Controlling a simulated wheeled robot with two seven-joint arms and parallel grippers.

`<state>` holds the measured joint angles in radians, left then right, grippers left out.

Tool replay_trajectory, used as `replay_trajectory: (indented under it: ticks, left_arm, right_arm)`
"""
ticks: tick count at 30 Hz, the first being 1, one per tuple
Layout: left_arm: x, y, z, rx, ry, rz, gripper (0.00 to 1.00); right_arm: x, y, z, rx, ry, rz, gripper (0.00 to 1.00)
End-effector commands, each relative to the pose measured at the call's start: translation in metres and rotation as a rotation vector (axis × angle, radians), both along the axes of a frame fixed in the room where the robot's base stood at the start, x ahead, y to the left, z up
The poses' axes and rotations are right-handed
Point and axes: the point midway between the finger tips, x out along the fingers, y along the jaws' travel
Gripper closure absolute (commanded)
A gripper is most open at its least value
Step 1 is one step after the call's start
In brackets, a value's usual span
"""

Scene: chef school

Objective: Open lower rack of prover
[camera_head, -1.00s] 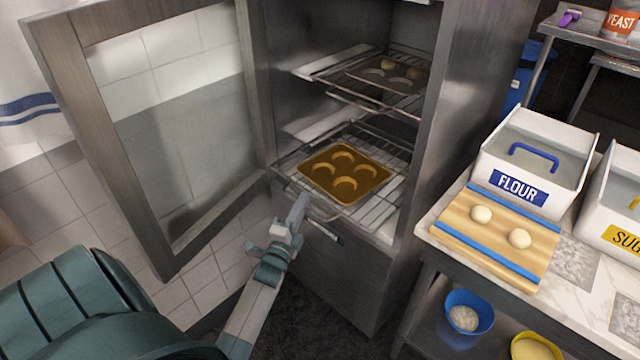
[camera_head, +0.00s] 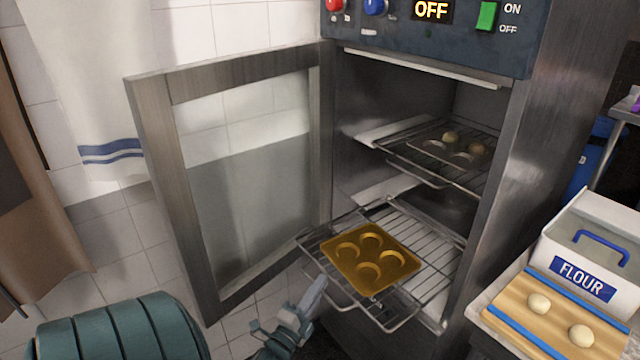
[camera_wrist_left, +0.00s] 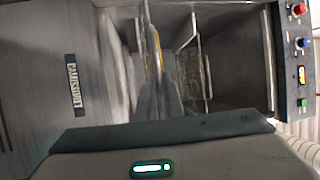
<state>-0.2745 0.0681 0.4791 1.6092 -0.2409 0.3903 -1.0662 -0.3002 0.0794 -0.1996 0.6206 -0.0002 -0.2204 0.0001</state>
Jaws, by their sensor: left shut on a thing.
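The prover (camera_head: 420,65) stands with its glass door (camera_head: 160,170) swung open to the left. Its lower wire rack (camera_head: 440,262) is pulled part way out past the front opening and carries a golden tin (camera_head: 340,268) with several round cups. My left gripper (camera_head: 318,288) is at the front left of this rack, shut on its front edge; the exact contact is small in the picture. In the left wrist view the gripper fingers (camera_wrist_left: 160,100) point at the rack, seen nearly edge-on with the tin. My right gripper is not in view.
The upper rack (camera_head: 475,178) stays inside and holds a dark tin with dough balls. At the right, a counter carries a board (camera_head: 560,312) with two dough balls and a white flour bin (camera_head: 600,235). The open door borders the space on the left.

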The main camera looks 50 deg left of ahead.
Motion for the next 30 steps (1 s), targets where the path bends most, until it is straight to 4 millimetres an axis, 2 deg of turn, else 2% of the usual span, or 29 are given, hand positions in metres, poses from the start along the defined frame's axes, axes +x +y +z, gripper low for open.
replay_trajectory:
  ticks: [1,3,17,23,30]
  left_arm:
    - [0.000,0.000,-0.001,-0.001,0.002,0.000,0.88]
    - [0.000,0.000,-0.001,-0.001,0.002,0.000,0.74]
    - [-0.005,-0.002,-0.003,0.000,0.001,0.000,0.74]
    - [-0.025,-0.008,-0.008,-0.001,0.003,0.001,0.74]
    - [-0.066,-0.022,-0.017,-0.002,0.004,0.002,0.74]
  right_arm:
    - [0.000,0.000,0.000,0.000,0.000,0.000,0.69]
    - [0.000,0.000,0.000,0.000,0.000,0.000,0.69]
    - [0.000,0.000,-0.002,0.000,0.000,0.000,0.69]
    - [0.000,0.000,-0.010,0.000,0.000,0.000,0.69]
    - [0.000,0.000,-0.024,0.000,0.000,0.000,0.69]
